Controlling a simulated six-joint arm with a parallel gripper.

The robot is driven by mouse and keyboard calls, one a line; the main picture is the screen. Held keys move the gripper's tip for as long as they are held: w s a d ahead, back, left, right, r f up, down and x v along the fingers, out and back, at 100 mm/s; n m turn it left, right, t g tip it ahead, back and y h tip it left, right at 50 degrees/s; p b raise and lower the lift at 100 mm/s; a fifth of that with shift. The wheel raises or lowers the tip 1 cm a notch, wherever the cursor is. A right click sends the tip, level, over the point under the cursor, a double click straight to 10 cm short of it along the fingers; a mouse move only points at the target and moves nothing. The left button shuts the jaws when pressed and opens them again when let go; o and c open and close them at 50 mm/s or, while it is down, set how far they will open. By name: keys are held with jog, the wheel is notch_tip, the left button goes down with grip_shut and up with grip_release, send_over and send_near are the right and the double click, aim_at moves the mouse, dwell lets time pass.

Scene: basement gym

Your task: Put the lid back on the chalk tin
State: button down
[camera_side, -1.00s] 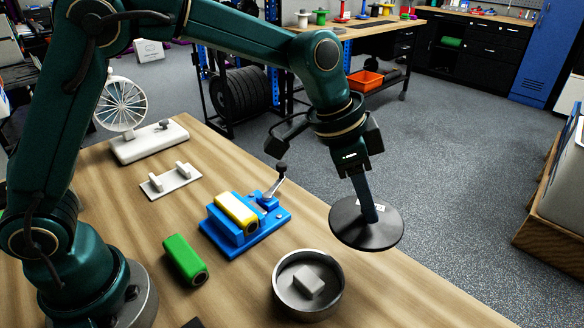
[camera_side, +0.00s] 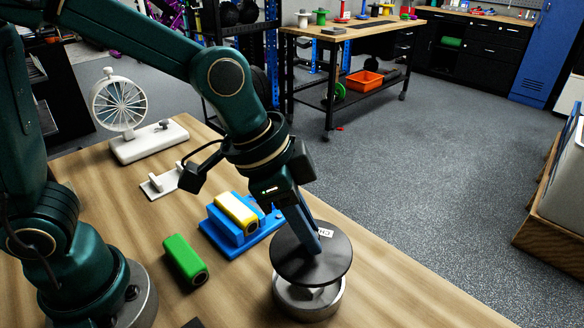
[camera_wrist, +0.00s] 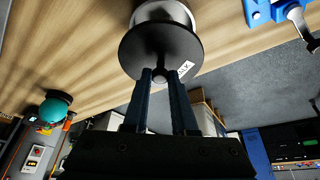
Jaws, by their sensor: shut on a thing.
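The round dark lid (camera_side: 300,262) with a white label is held by my gripper (camera_side: 312,246), which is shut on its knob. The lid also shows in the wrist view (camera_wrist: 140,52), with the fingers (camera_wrist: 163,84) closed on the knob. The open metal tin (camera_side: 325,305) stands on the table below the lid. The lid hangs above the tin, a little toward the back, with a gap at the front through which a pale block of chalk (camera_side: 318,293) partly shows. The tin's back rim is hidden by the lid.
A blue fixture (camera_side: 228,243) holding a yellow block (camera_side: 236,212) stands just left of the lid. A green block (camera_side: 184,258) lies farther left. A white wheel stand (camera_side: 150,143) is at the back left. The table's right front area is clear.

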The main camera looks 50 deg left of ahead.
aim_at(304, 249)
jog(key=shift+f, duration=3)
jog(key=shift+f, duration=0.15)
jog(key=shift+c, duration=0.8)
grip_release()
jog(key=shift+d+r, duration=0.1)
jog(key=shift+r, duration=3.4)
